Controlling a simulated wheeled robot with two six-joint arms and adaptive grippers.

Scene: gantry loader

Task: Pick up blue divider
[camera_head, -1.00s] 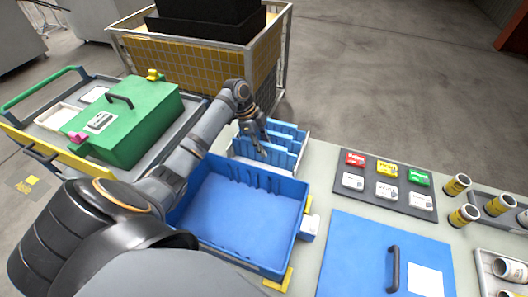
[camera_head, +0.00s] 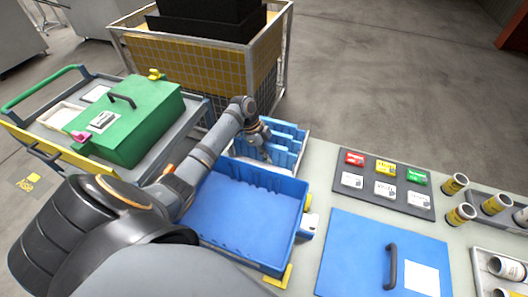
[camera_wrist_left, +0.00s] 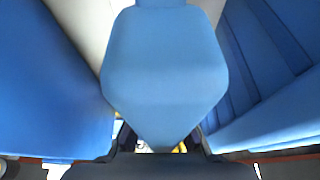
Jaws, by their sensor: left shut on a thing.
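Blue dividers (camera_head: 287,134) stand upright in a pale rack at the back of the bench in the head view. My left gripper (camera_head: 266,157) is down among them at the rack's left side. In the left wrist view, a blue divider (camera_wrist_left: 165,72) fills the middle, between the fingers of my left gripper (camera_wrist_left: 160,147), which is shut on it. Other blue surfaces flank it on both sides. In the head view the arm and wrist hide part of the rack. My right gripper is not in view.
An empty blue bin (camera_head: 245,218) lies in front of the rack. A blue lid (camera_head: 355,255) with a dark handle is to the right. A dark board (camera_head: 408,203) with coloured cards sits behind it. A wire cage (camera_head: 190,62) stands behind the rack, a green case (camera_head: 140,133) at left.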

